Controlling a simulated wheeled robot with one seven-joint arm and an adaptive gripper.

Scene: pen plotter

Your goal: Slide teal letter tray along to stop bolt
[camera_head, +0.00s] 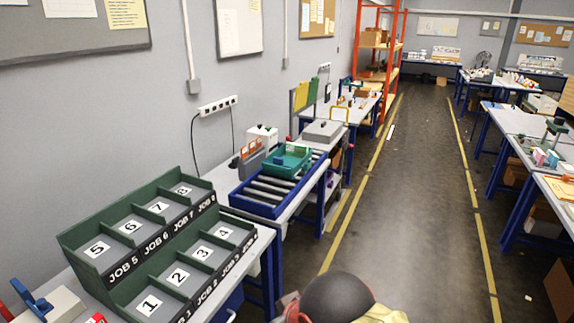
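The teal letter tray (281,172) sits upright on a blue-framed roller conveyor (257,205), toward its far end. Small items show inside the tray, too small to make out. Bare grey rollers lie on the near side of the tray. I cannot pick out the stop bolt in this view. My gripper is not in view, so nothing is seen touching the tray.
A green sorter (75,239) with numbered JOB compartments stands nearer, on the same left-hand row of benches. A grey holder with orange items (247,160) stands wallward beside the tray. A dark rounded shape (337,294) fills the bottom middle. The aisle floor (405,215) is clear.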

